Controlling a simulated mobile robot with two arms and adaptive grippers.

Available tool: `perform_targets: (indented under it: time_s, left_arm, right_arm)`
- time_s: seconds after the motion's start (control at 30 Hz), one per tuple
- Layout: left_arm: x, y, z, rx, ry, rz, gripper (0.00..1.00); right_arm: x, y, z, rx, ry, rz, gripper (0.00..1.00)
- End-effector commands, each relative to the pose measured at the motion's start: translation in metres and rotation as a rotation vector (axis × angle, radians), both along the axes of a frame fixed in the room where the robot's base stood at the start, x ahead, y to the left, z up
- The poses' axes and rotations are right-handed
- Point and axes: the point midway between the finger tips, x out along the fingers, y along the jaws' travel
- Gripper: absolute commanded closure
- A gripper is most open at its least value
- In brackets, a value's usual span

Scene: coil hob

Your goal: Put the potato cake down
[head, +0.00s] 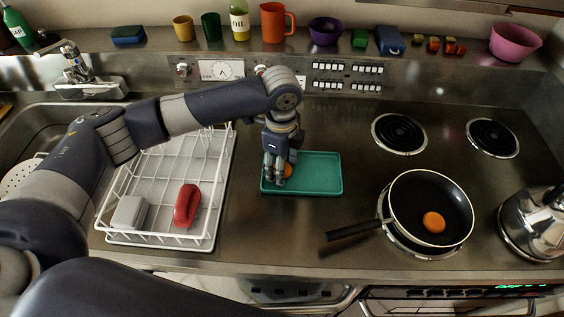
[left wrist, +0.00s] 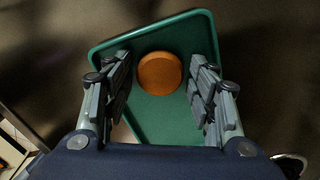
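A round orange potato cake (left wrist: 159,73) lies on the green tray (left wrist: 185,25) in the left wrist view. In the head view the cake (head: 288,170) shows only in part behind my fingers, at the left part of the tray (head: 318,178). My left gripper (left wrist: 160,95) is open above the tray, a finger on each side of the cake with gaps between. In the head view the gripper (head: 279,178) points down. A second orange cake (head: 433,222) lies in the black frying pan (head: 408,200). My right gripper is not in view.
A white dish rack (head: 160,240) with a red item (head: 187,205) and a grey item (head: 129,212) stands left of the tray. A kettle (head: 535,220) stands far right. The pan's handle (head: 354,231) points left. Counter is clear behind the tray.

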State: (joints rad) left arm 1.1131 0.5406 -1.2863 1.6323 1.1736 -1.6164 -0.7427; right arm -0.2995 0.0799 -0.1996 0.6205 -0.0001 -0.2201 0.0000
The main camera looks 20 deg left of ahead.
Motion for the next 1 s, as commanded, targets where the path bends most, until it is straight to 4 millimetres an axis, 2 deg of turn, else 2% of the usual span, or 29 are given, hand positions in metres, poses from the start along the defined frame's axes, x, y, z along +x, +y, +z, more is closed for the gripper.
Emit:
perform_targets:
  time_s: [0.33,0.47,0.8,1.0]
  left_arm:
    - [0.0,0.0,0.001,0.0,0.0,0.0,0.39]
    - [0.0,0.0,0.011,0.0,-0.001,0.0,0.39]
    - [0.0,0.0,0.081,-0.002,-0.004,-0.001,0.39]
    - [-0.001,0.0,0.112,-0.001,-0.001,0.0,0.39]
  right_arm:
    - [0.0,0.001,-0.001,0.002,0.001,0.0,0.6]
    - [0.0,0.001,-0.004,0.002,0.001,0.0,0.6]
    - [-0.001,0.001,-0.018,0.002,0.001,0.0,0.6]
    - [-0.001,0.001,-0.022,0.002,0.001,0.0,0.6]
